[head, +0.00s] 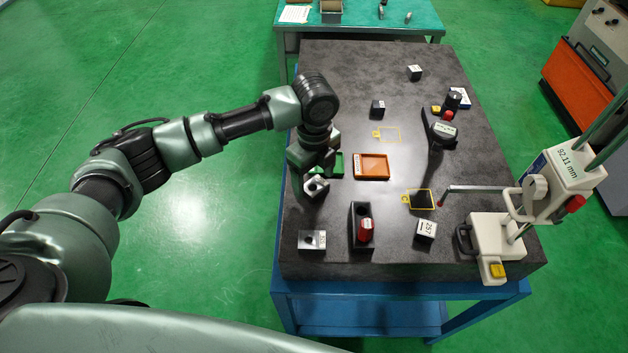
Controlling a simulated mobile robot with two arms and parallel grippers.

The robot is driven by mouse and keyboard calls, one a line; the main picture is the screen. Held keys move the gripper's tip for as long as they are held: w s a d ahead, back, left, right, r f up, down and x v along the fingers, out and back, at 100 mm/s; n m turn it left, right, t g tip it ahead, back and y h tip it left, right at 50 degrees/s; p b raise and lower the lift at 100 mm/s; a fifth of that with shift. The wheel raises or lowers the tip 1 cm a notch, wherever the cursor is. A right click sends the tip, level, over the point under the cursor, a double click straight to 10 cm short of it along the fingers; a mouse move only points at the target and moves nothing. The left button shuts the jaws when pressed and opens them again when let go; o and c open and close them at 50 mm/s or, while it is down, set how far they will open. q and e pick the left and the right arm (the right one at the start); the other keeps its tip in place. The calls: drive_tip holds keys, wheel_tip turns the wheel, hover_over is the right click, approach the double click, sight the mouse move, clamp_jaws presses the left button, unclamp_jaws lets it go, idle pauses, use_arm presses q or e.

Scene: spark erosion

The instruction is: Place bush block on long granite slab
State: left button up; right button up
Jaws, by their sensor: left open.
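The long granite slab (395,258) is the dark speckled top on a blue stand. A small silver block with a round dark hole (316,187), which looks like the bush block, sits near the slab's left edge. My left gripper (311,172) is open and points down right above this block; its fingertips are partly hidden by the hand, so I cannot tell whether they touch the block. Another silver block with a dark spot and a label (312,240) stands nearer the front left. My right gripper is not in view.
An orange tray (371,167) and a partly hidden green tray (338,164) lie beside the gripper. The slab's back left is clear.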

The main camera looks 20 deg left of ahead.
sight(314, 190)
use_arm(q)
wheel_tip(314, 190, up, 11)
drive_tip(key=b, duration=0.2)
drive_tip(key=shift+b, duration=0.3)
drive_tip(key=shift+f, duration=0.1)
